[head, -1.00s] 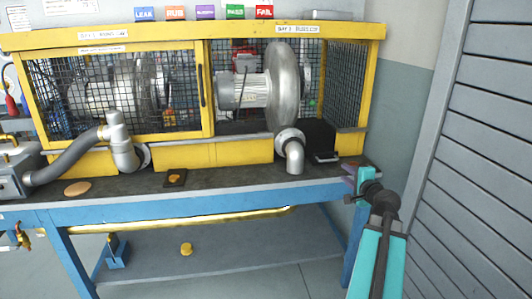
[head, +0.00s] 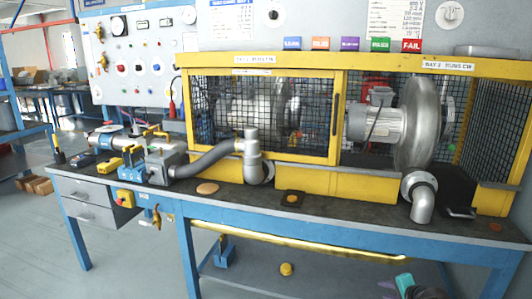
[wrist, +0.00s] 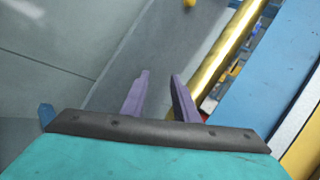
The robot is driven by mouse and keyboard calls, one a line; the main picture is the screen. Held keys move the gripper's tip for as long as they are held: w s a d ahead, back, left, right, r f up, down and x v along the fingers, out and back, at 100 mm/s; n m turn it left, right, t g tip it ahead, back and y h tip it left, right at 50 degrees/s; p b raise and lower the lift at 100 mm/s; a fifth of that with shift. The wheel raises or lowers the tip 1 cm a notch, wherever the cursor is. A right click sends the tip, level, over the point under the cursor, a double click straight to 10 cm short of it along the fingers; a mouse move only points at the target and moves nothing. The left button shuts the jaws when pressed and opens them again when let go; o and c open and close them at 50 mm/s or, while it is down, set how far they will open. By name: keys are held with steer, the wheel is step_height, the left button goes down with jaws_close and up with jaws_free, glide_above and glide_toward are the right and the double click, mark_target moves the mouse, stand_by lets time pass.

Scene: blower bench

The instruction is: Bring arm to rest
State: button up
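My gripper (wrist: 160,88) shows in the wrist view with its two purple fingers apart and nothing between them. It points down past the bench's front edge, over the grey lower shelf (wrist: 150,50). In the head view only a small teal and purple part of my arm's end shows at the bottom right, in front of the blue workbench (head: 330,228). The rest of the arm is out of the picture.
A yellow mesh cage (head: 262,166) with a silver blower (head: 412,125) stands on the bench. A yellow knob-like object (head: 286,269) lies on the lower shelf; a brass-coloured rail (head: 310,246) runs under the bench front. The floor at left (head: 120,260) is clear.

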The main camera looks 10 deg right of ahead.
steer(key=s+a+f+n+g+y, duration=0.1)
steer(key=s+a+f+n+g, duration=0.1)
steer(key=a+f, duration=0.55)
steer(key=s+a+f+n+g+y, duration=0.1)
steer(key=s+a+f+n+g, duration=0.15)
steer(key=a+f, duration=0.5)
steer(key=s+a+f+n+g, duration=0.5)
steer(key=s+a+f, duration=0.7)
steer(key=s+a, duration=0.1)
steer(key=s+a+f+n+g+h, duration=0.2)
steer(key=s+f+n, duration=0.1)
steer(key=s, duration=0.5)
steer(key=s+a+f+n+g+h, duration=0.1)
steer(key=s+a+f+n+g, duration=0.2)
steer(key=s, duration=0.4)
step_height(320, 180, up, 13)
steer(key=s+p, duration=0.1)
steer(key=p, duration=1.2)
steer(key=shift+s+d+r+g, duration=0.15)
steer(key=shift+s+d+g, duration=0.15)
steer(key=shift+g, duration=0.05)
